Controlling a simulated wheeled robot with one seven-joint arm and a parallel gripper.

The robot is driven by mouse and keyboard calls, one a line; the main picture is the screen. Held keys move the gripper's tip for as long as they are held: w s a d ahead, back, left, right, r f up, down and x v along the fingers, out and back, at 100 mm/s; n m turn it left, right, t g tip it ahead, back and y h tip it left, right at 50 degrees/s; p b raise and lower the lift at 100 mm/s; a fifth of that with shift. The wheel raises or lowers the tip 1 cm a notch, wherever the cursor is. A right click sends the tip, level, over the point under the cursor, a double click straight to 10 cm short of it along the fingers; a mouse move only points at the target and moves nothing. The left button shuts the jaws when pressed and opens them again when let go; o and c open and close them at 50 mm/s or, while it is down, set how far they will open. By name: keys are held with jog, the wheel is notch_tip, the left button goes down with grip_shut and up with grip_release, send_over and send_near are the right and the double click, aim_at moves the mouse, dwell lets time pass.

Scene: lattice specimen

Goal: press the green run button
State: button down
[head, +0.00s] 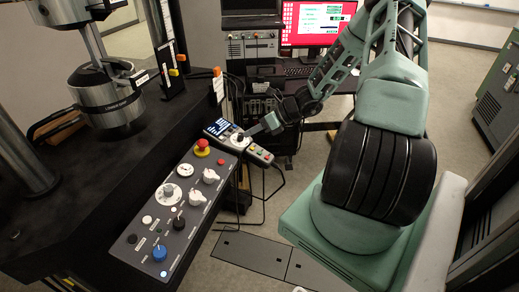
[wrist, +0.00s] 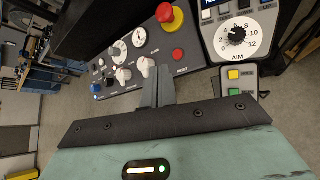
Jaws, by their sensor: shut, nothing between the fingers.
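A small grey button box shows in the wrist view, right of my fingers. It carries a yellow button (wrist: 234,74) and, below it, a green button (wrist: 234,92); its lower end is hidden behind my gripper body. In the head view the button box (head: 259,155) sits beside the control panel's upper right end, its buttons small. My gripper (wrist: 159,68) is shut and empty, its fingers reaching over the panel edge area. In the head view the gripper (head: 252,130) is just above the box and beside the dial unit.
The control panel (head: 145,240) has a red emergency stop (head: 202,147), a red button (wrist: 178,55), knobs and a blue knob (head: 159,253). A dial unit (wrist: 240,35) adjoins the button box. A test machine stands left; a desk with a red-screen monitor (head: 316,22) stands behind.

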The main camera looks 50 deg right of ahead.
aim_at(260, 153)
jog(key=s+d+f+m+t+h, duration=0.2)
jog(key=d+m, duration=0.3)
jog(key=d, duration=0.3)
jog(key=shift+s+f+m, duration=0.15)
jog(key=shift+s+m, duration=0.05)
jog(key=shift+m, duration=0.2)
jog(key=shift+a+f, duration=0.1)
jog(key=shift+f, duration=0.05)
jog(key=f+b, duration=0.2)
jog(key=w+f+b, duration=0.1)
jog(key=f+b, duration=0.1)
jog(key=f, duration=0.1)
jog(key=f+b, duration=0.2)
jog(key=shift+w+a+f, duration=0.15)
jog(key=shift+w+a, duration=0.2)
jog(key=shift+w, duration=0.05)
jog(key=shift+w+f+b, duration=0.15)
jog(key=shift+f+b, duration=0.25)
jog(key=shift+f, duration=0.05)
jog(key=shift+a+f, duration=0.1)
jog(key=shift+f, duration=0.05)
dwell(0.7)
jog(key=shift+w+f, duration=0.1)
jog(key=shift+f, duration=0.15)
